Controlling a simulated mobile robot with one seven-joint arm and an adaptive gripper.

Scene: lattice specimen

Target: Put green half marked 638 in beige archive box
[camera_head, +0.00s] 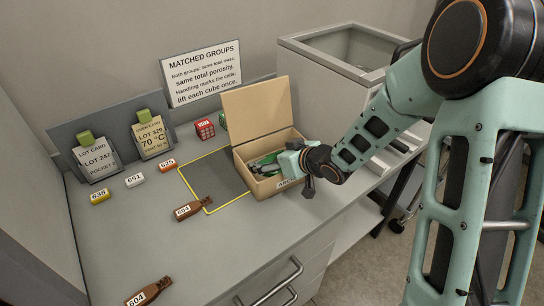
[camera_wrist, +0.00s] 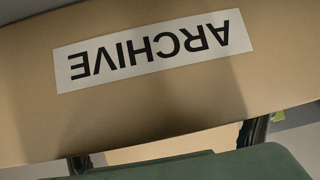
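The beige archive box (camera_head: 285,182) stands on the bench with its lid raised. Green pieces (camera_head: 266,160) lie inside it, partly hidden by the walls; no 638 marking can be read on them. A yellow piece (camera_head: 99,197) marked 638 lies at the left of the bench. My gripper (camera_head: 307,184) is at the box's front right corner. In the wrist view the ARCHIVE label (camera_wrist: 155,50) on the box wall appears upside down, and my gripper's fingers (camera_wrist: 165,150) stand wide apart with nothing visible between them. A dark green surface fills the bottom of that view.
A white piece (camera_head: 134,180) marked 651 and an orange piece (camera_head: 167,165) lie left of a yellow-outlined mat (camera_head: 215,172). Brown pieces marked 604 lie at the mat's edge (camera_head: 194,207) and bench front (camera_head: 148,292). A red cube (camera_head: 205,129) and card holders stand behind.

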